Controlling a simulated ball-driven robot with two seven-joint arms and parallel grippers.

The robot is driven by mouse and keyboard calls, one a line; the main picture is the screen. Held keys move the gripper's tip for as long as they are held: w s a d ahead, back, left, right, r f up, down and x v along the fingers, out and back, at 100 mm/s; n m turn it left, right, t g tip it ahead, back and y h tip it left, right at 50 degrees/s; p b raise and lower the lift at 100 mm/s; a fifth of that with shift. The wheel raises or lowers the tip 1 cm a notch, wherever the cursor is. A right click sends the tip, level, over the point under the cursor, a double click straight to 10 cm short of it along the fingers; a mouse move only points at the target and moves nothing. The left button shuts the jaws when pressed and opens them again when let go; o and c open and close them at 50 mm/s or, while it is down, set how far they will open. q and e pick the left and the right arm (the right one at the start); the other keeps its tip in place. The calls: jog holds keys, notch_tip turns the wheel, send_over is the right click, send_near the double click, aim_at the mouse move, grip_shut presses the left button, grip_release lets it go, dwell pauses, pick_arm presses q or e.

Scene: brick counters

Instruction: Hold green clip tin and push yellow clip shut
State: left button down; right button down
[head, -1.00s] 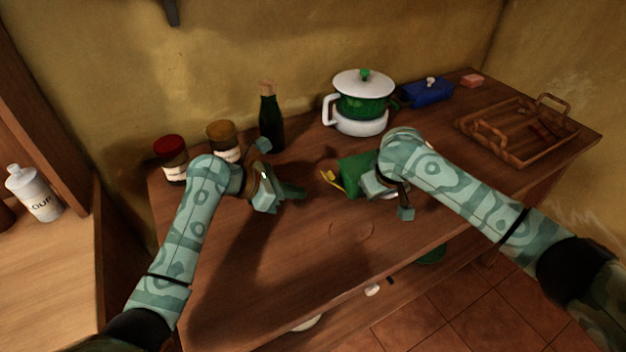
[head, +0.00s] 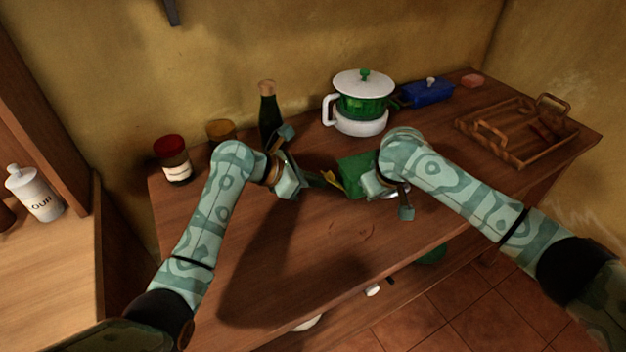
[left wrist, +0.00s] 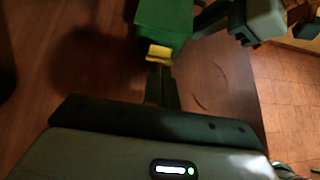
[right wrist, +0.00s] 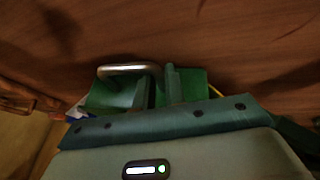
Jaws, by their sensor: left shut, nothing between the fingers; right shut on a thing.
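The green clip tin (head: 355,172) stands on the wooden counter, near its middle. My right gripper (head: 374,184) is shut on it from the right; the tin also shows between the fingers in the right wrist view (right wrist: 122,95). The yellow clip (head: 332,181) is on the tin's left side. In the left wrist view the yellow clip (left wrist: 158,52) sits at the near end of the green tin (left wrist: 164,22). My left gripper (left wrist: 161,75) is shut and empty, its fingertips right at the clip; I cannot tell whether they touch it.
Behind stand a dark bottle (head: 269,112), a red-lidded jar (head: 173,158), a partly hidden orange-lidded jar (head: 220,130) and a green and white pot (head: 360,105). A blue dish (head: 428,92) and a wooden tray (head: 515,155) are to the right. The counter's front is clear.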

aim_at(327, 177)
pick_arm(q)
jog(key=shift+w+d+r, duration=0.15)
jog(key=shift+d+r, duration=0.05)
jog(key=shift+r, duration=0.15)
jog(key=shift+w+d+r, duration=0.2)
jog(key=shift+d+r, duration=0.2)
jog(key=shift+r, duration=0.05)
jog(key=shift+w+d+r, duration=0.25)
jog(key=shift+d+r, duration=0.1)
jog(key=shift+d, duration=0.15)
jog(key=shift+w+d+r, duration=0.2)
jog(key=shift+d+r, duration=0.15)
jog(key=shift+d, duration=0.1)
jog(key=shift+r, duration=0.75)
jog(key=shift+a, duration=0.15)
